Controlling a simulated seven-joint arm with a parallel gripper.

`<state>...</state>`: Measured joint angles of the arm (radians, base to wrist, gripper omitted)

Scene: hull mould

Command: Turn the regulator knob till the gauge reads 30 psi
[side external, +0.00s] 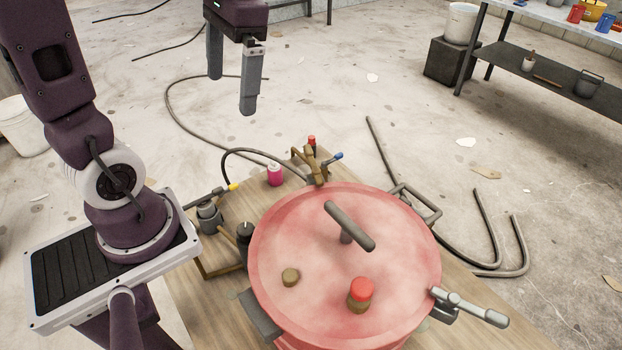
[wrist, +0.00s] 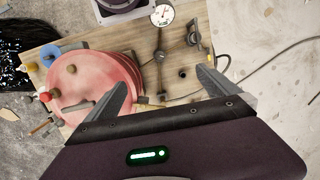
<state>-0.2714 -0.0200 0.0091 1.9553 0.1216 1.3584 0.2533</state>
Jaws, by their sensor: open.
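The gauge (wrist: 162,15) is a small round white dial at the top of the wrist view. Its needle is too small to read. A pipe runs down from it to a dark round fitting (wrist: 159,56), and another dark round part (wrist: 193,39) sits to the right. I cannot tell which is the regulator knob. In the side view, a grey round fitting (side external: 209,217) and a black part (side external: 244,236) stand left of the pot; the dial face is not visible there. My gripper (side external: 231,95) is open and empty, high above the bench and apart from everything; its fingers also show in the wrist view (wrist: 161,77).
A large red pot (side external: 278,215) with a grey T-handle (side external: 348,226) and red-capped fitting (side external: 360,294) stands on the wooden bench (side external: 490,310). A pink bottle (side external: 275,175), a brass valve (side external: 315,165) and a black hose (side external: 190,118) are behind. Air around my gripper is clear.

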